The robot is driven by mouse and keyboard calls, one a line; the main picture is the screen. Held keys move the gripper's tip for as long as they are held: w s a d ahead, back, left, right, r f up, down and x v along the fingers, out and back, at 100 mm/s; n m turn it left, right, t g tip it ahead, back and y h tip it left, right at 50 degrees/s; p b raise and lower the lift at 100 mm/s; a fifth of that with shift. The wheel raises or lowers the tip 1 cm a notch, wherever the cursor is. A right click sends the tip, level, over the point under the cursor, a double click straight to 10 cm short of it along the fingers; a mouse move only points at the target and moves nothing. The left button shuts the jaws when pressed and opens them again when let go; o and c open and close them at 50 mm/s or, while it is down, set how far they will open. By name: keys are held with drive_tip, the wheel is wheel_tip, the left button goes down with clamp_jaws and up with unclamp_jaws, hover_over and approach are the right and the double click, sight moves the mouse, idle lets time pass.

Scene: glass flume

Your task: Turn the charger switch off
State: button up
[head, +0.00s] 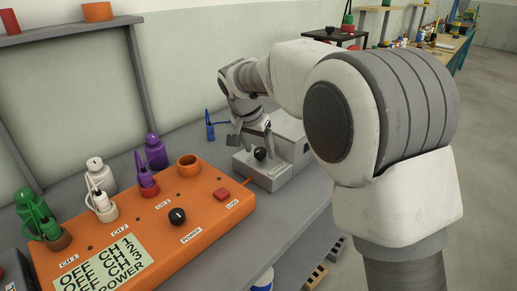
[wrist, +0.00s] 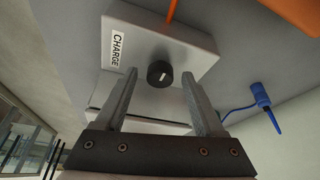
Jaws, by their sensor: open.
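The charger (head: 265,168) is a light grey box on the grey bench, right of the orange box in the head view. In the wrist view its top (wrist: 165,45) carries a "CHARGE" label (wrist: 118,48) and a round black knob (wrist: 160,74) with a pale pointer line. The knob also shows in the head view (head: 260,153). My gripper (wrist: 163,85) is open and empty, its two fingers on either side of the knob in the wrist view. In the head view my gripper (head: 250,138) is just over the charger. Whether the fingers touch the knob cannot be told.
A blue clip (head: 210,130) with a cable lies behind the charger. Bottles stand at the back left. The bench's front edge is near the charger.

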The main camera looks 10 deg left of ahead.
clamp_jaws()
drive_tip(key=shift+d+n, duration=0.1)
drive_tip(key=shift+n, duration=0.2)
drive_tip(key=n+p, duration=0.1)
drive_tip(key=n+y+p, duration=0.1)
drive_tip(key=n, duration=0.1)
drive_tip(key=n+y+p, duration=0.1)
drive_tip(key=shift+d+r, duration=0.15)
drive_tip(key=shift+d, duration=0.1)
drive_tip(key=n+p, duration=0.2)
drive_tip(key=n+y+p, duration=0.1)
drive_tip(key=n, duration=0.2)
drive_tip(key=shift+w+d+r+g+y+p, duration=0.1)
drive_tip(key=shift+d+g+y+p, duration=0.05)
drive_tip(key=shift+g+y+p, duration=0.2)
drive_tip(key=n+g+y+p, duration=0.1)
drive_tip(key=n+p, duration=0.3)
drive_tip(key=shift+w+d, duration=0.1)
drive_tip(key=shift+w, duration=0.05)
drive_tip(key=shift+w+f+n+g+y+p, duration=0.1)
drive_tip(key=shift+n+g+y+p, duration=0.3)
drive_tip(key=shift+n, duration=0.65)
drive_tip(key=shift+f+n+g+y+p, duration=0.1)
drive_tip(key=shift+n+g+p, duration=0.25)
drive_tip(key=shift+n+p, duration=0.6)
drive_tip(key=shift+n, duration=0.3)
